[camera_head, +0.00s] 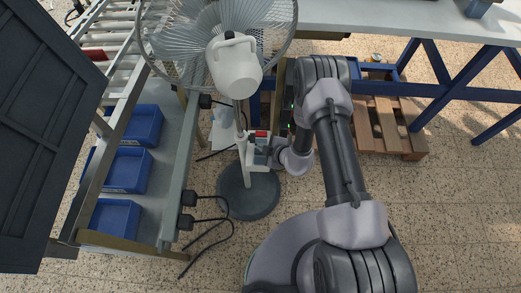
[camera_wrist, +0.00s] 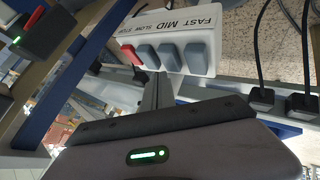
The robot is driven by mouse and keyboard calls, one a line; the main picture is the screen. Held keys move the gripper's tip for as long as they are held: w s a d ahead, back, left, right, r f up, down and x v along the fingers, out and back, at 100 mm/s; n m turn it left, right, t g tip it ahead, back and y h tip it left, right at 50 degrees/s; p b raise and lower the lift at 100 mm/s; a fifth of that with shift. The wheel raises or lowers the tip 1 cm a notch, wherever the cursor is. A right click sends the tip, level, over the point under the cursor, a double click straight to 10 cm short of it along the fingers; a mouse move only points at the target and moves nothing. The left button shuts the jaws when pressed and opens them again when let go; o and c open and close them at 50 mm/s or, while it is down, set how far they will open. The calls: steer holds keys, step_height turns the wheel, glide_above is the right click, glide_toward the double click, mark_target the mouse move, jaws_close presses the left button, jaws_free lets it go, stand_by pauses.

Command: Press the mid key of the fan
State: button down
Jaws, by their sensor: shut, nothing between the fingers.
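The fan (camera_head: 235,65) stands on a round dark base (camera_head: 248,195), with its control box (camera_head: 258,163) on the pole. In the wrist view the white control box (camera_wrist: 200,20) is close. It carries a red key (camera_wrist: 131,55) by the STOP label and three blue-grey keys. The mid key (camera_wrist: 171,57) lies between the slow key (camera_wrist: 148,56) and the fast key (camera_wrist: 198,57). My gripper (camera_wrist: 159,80) is shut and empty. Its tips are just below the slow and mid keys in the picture; I cannot tell whether they touch.
A metal shelf frame with blue bins (camera_head: 135,125) stands left of the fan. Black plugs and cables (camera_wrist: 262,97) show on its rail. A wooden pallet (camera_head: 400,125) lies under the blue-legged table at right. The floor at lower right is clear.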

steer(key=shift+f, duration=0.15)
stand_by(0.8)
steer(key=shift+f+b, duration=0.3)
steer(key=shift+b, duration=0.1)
steer(key=shift+f+b, duration=0.35)
steer(key=shift+f, duration=0.05)
stand_by(0.4)
steer(key=shift+r+p, duration=0.7)
steer(key=shift+r, duration=0.2)
step_height(320, 180, up, 5)
steer(key=p, duration=0.4)
